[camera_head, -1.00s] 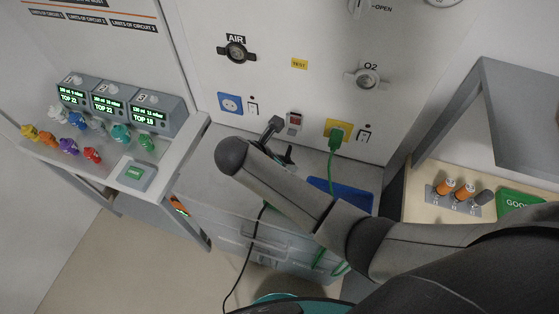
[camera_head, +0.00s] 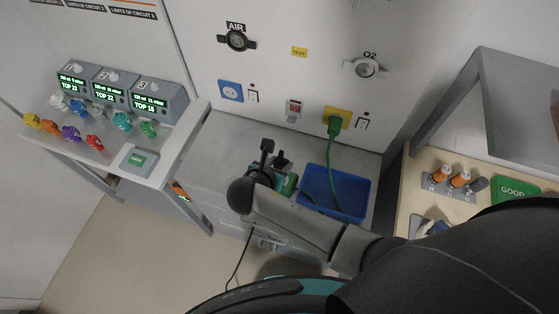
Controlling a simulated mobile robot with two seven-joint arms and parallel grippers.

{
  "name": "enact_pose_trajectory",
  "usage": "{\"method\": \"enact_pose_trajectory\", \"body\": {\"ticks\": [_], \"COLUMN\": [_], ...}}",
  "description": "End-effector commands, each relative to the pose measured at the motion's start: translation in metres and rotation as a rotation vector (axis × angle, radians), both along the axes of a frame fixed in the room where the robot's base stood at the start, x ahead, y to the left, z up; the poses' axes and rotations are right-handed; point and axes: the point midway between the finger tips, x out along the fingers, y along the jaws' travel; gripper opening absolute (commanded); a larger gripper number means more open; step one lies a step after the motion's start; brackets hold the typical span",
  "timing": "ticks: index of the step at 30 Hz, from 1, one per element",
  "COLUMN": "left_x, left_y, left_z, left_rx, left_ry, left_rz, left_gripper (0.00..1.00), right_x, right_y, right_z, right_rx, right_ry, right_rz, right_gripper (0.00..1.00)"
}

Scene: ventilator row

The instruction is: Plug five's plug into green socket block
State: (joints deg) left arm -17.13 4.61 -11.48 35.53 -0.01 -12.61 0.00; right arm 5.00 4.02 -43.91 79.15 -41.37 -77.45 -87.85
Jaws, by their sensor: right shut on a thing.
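My right gripper (camera_head: 273,162) is over the grey bench top below the wall sockets. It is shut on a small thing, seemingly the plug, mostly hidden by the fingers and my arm. A black cord (camera_head: 241,256) hangs below my arm over the bench front; its upper end is hidden. A small green block (camera_head: 290,184), perhaps the green socket block, shows just right of the gripper, partly covered; I cannot tell whether they touch. My left gripper is not in view.
A blue tray (camera_head: 345,199) lies right of the gripper. A green plug (camera_head: 334,124) with a green cable sits in the yellow wall socket (camera_head: 346,115). A blue wall socket (camera_head: 230,91) is empty. A shelf with coloured knobs (camera_head: 95,142) stands at the left.

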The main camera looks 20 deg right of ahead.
Motion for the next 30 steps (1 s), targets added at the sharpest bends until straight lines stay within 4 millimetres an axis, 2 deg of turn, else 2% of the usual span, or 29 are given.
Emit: {"method": "enact_pose_trajectory", "body": {"ticks": [15, 30], "left_x": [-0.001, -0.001], "left_y": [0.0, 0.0], "left_z": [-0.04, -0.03], "left_rx": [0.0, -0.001], "left_ry": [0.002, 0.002], "left_rz": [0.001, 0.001], "left_gripper": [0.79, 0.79], "right_x": [0.0, 0.0], "right_y": [0.0, 0.001], "right_z": [-0.034, -0.031], "right_rx": [0.001, 0.001], "right_ry": [-0.001, -0.001], "right_rz": [0.0, 0.0], "right_gripper": [0.0, 0.0]}}
